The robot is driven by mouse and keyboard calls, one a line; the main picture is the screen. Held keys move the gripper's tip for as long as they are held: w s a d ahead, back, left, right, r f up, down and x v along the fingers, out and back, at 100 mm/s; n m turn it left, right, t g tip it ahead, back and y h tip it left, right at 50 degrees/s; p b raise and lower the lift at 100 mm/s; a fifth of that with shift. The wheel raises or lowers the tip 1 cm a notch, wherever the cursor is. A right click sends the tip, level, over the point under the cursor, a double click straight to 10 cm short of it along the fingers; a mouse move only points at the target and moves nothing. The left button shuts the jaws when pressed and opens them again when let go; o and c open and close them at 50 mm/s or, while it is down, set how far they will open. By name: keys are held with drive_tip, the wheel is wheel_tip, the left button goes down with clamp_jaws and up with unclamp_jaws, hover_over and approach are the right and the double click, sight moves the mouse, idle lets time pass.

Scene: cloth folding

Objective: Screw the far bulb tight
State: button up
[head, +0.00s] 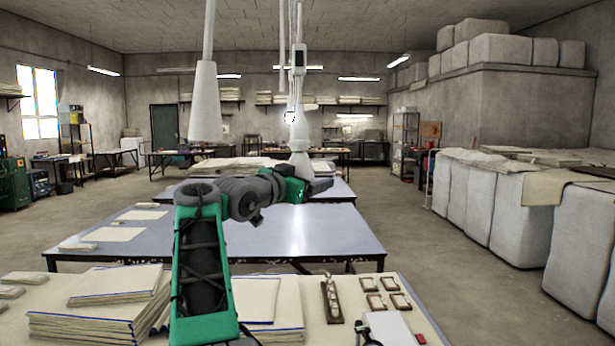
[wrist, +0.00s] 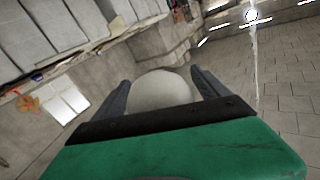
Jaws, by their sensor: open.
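My gripper (head: 320,185) is at the end of my outstretched arm, above the blue-grey tables, and also shows in the wrist view (wrist: 163,84). Its dark fingers are apart, on either side of a pale, unlit rounded thing (wrist: 160,92) that looks like a bulb; contact cannot be told. The green gripper body hides its lower part. A lit round bulb (head: 290,117) hangs farther back by a thin cord, and shows at the top right of the wrist view (wrist: 251,15). A white cone-shaped fitting (head: 300,160) stands just behind my gripper in the head view.
Blue-grey tables (head: 335,242) lie below, with folded cloth (head: 100,295) and small wooden frames (head: 375,300) on the near bench. Large wrapped bales (head: 520,220) line the right; the aisle floor (head: 430,270) is clear.

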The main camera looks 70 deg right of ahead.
drive_tip(key=c, duration=1.3)
drive_tip(key=shift+f, duration=0.1)
